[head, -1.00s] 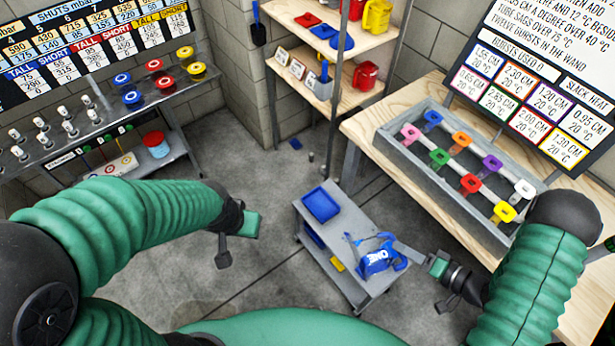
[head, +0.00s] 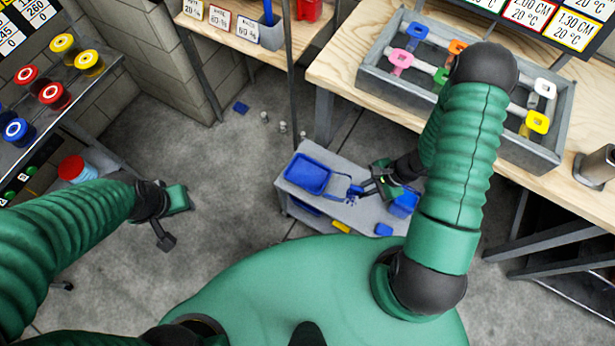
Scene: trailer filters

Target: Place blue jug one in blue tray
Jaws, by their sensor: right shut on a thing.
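The blue tray (head: 308,174) lies on the left part of a small grey cart. My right gripper (head: 361,189) is over the cart, just right of the tray, with its fingers pointing left. It is shut on a blue thing, apparently part of the blue jug (head: 403,203). Blue shows at the fingertips and right of the hand; the arm hides much of it, and its lettering cannot be read. I cannot tell whether it touches the cart. My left gripper (head: 178,198) hangs over the floor at left, apart from the cart; its jaws are unclear.
The grey cart (head: 335,212) carries a small blue piece (head: 384,229) near its front edge and a yellow item (head: 341,227) lower down. A wooden bench (head: 345,65) with a grey rack stands behind at right. A shelf with colored valves is at left. Floor between is mostly clear.

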